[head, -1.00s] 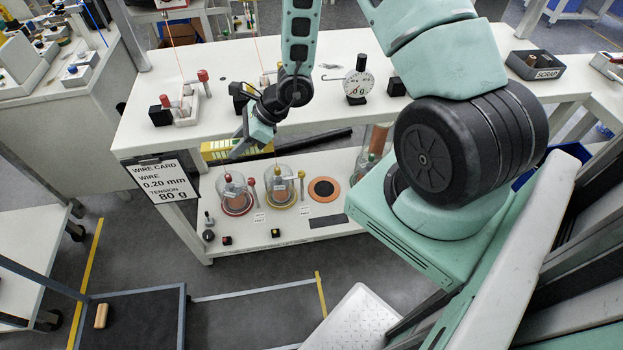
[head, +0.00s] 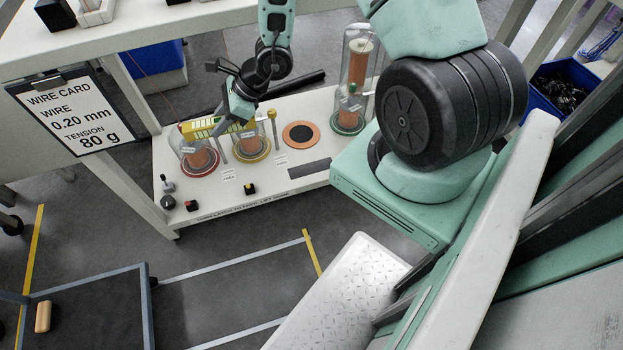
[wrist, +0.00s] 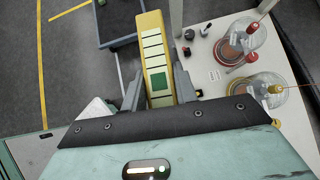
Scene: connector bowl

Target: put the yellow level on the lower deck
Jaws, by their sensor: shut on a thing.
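The yellow level (head: 198,129) is a long yellow bar. In the wrist view the level (wrist: 153,48) shows a row of pale panels and a green square. My gripper (head: 234,112) is shut on it; in the wrist view the gripper's fingers (wrist: 158,92) lie on both sides of it. The lower deck (head: 262,185) is the white shelf below the bench top. In the head view the level overlaps the tops of two glass domes on the deck. The height gap between level and deck is hard to judge.
A glass dome with a red base (head: 199,160) and one with a yellow base (head: 251,148) stand on the deck, with thin posts beside them. A tall glass cylinder (head: 357,75) stands at the back right. An orange-black disc (head: 300,134) lies between. Small knobs line the left front.

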